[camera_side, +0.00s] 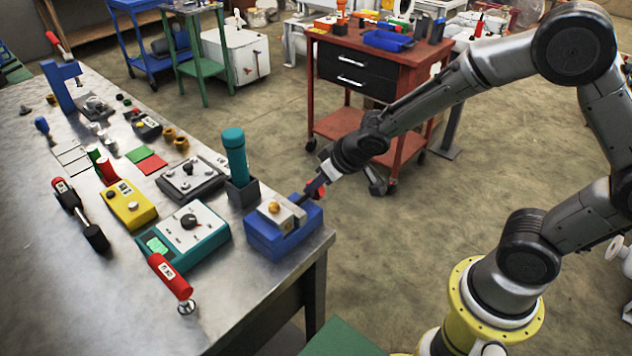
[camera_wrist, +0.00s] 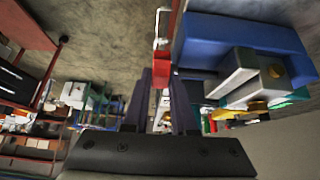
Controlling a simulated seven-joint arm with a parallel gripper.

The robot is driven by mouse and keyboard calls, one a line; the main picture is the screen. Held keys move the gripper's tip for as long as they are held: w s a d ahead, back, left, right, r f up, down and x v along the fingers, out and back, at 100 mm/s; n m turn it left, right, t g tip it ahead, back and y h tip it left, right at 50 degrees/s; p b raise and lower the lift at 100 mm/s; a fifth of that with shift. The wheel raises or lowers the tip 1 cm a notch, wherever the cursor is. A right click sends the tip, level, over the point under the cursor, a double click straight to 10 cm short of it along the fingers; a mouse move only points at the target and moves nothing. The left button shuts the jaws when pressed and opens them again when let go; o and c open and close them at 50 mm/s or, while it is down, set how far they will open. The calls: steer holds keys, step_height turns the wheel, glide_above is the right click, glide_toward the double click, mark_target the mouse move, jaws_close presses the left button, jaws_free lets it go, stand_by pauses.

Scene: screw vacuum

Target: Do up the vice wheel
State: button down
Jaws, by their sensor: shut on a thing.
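The blue vice (camera_side: 283,232) sits at the near right corner of the metal bench, with a pale block (camera_side: 283,214) carrying a brass knob between its jaws. The vice also shows upper right in the wrist view (camera_wrist: 240,38). The red vice wheel (camera_side: 319,190) is on the vice's right side, largely hidden by my gripper. My gripper (camera_side: 315,187) reaches in from the right and is shut on the wheel. In the wrist view, red parts of the wheel (camera_wrist: 161,62) show between the two dark fingers (camera_wrist: 162,90).
A teal bottle in a dark holder (camera_side: 236,160) stands just behind the vice. A teal meter (camera_side: 187,235), a yellow box (camera_side: 130,205) and a red-handled tool (camera_side: 171,277) lie to its left. A red tool cart (camera_side: 350,85) stands behind my arm. Open floor lies right of the bench.

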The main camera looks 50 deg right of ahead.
steer(key=shift+s+t, duration=0.1)
steer(key=shift+t, duration=0.4)
stand_by(0.4)
steer(key=c, duration=0.7)
jaws_free()
steer(key=v, duration=1.4)
steer(key=shift+f, duration=0.1)
